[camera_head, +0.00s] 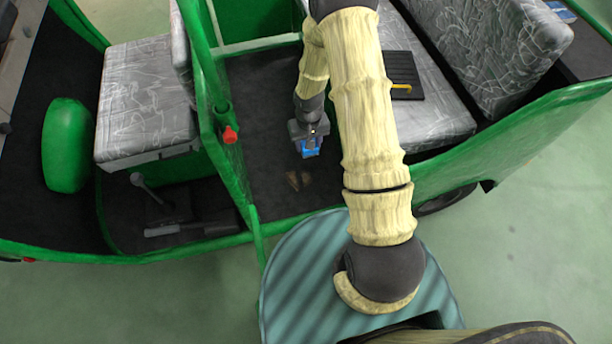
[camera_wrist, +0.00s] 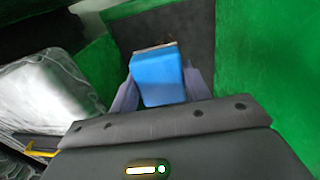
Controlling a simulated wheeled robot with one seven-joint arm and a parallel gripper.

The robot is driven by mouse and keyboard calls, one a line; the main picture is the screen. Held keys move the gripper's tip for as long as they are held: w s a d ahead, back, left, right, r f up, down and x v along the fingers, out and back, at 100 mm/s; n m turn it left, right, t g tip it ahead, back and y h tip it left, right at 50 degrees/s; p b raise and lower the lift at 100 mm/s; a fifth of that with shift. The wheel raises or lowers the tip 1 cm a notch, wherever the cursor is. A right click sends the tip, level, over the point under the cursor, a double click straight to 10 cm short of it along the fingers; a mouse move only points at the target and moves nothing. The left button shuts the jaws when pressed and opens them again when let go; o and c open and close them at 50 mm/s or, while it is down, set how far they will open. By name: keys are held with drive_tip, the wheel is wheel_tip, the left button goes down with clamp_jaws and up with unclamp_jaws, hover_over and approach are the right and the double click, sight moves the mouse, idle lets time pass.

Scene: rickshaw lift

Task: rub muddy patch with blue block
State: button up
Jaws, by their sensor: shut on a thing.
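My gripper (camera_head: 309,140) is shut on the blue block (camera_head: 310,149) over the dark floor of the green rickshaw. In the wrist view the blue block (camera_wrist: 158,76) sits between the two fingers of my gripper (camera_wrist: 157,88). The muddy patch (camera_head: 299,180) shows as brown streaks on the dark floor, just below the block in the head view. I cannot tell whether the block touches the floor. No brown streaks can be made out in the wrist view.
A grey patterned rear seat (camera_head: 425,95) holds a black flat item with a yellow handle (camera_head: 402,87). A front seat (camera_head: 145,100) stands left. A green post with a red knob (camera_head: 230,135) rises left of the floor area.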

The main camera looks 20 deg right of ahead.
drive_tip(key=w+f+n+b, duration=0.2)
drive_tip(key=w+f+b, duration=0.1)
drive_tip(key=f+b, duration=1.3)
drive_tip(key=w+d+f+n+b, duration=0.1)
drive_tip(key=w+f+n+b, duration=0.1)
drive_tip(key=f+b, duration=1.5)
drive_tip(key=shift+w+d+f+n, duration=0.15)
drive_tip(key=shift+w+f+n, duration=0.15)
drive_tip(key=shift+w+f, duration=0.55)
drive_tip(key=shift+s, duration=0.2)
